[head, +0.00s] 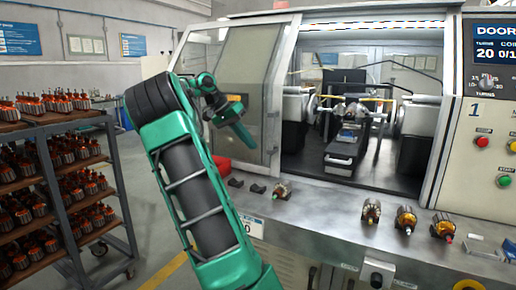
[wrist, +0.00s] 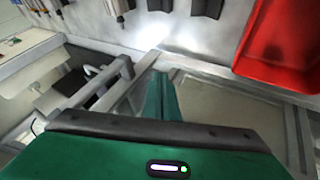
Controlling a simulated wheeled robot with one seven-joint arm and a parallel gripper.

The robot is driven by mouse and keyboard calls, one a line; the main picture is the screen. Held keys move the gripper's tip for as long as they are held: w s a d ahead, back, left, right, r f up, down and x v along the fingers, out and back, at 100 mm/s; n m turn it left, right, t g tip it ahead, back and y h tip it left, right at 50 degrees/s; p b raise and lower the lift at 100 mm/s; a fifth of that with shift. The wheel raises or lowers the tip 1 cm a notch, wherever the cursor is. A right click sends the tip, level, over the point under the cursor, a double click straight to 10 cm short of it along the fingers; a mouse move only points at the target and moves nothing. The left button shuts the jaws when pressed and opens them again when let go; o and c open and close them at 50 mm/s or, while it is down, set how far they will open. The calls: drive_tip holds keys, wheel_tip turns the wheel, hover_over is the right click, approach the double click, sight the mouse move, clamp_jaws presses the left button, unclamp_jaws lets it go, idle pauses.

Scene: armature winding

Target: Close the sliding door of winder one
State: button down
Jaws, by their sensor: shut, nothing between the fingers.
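Winder one's sliding door (head: 258,65), a metal-framed panel with a window, stands at the left of the machine's opening in the head view. The opening is uncovered, and the winding fixture (head: 345,140) shows inside. My gripper (head: 246,143) is in front of the door's lower window, pointing down and right toward the door's right edge. In the wrist view the green fingers (wrist: 161,90) are together with nothing between them, beside a metal frame bar (wrist: 117,98). I cannot tell whether they touch the door.
A ledge (head: 330,215) below the opening carries several armatures (head: 371,211). A red bin (wrist: 285,45) lies close by on the ledge. The control panel (head: 490,130), marked 1, stands at right. A rack of armatures (head: 60,185) stands at left.

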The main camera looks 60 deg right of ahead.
drive_tip(key=s, duration=0.3)
drive_tip(key=s+f, duration=0.1)
drive_tip(key=shift+s+d, duration=0.3)
drive_tip(key=shift+d, duration=0.1)
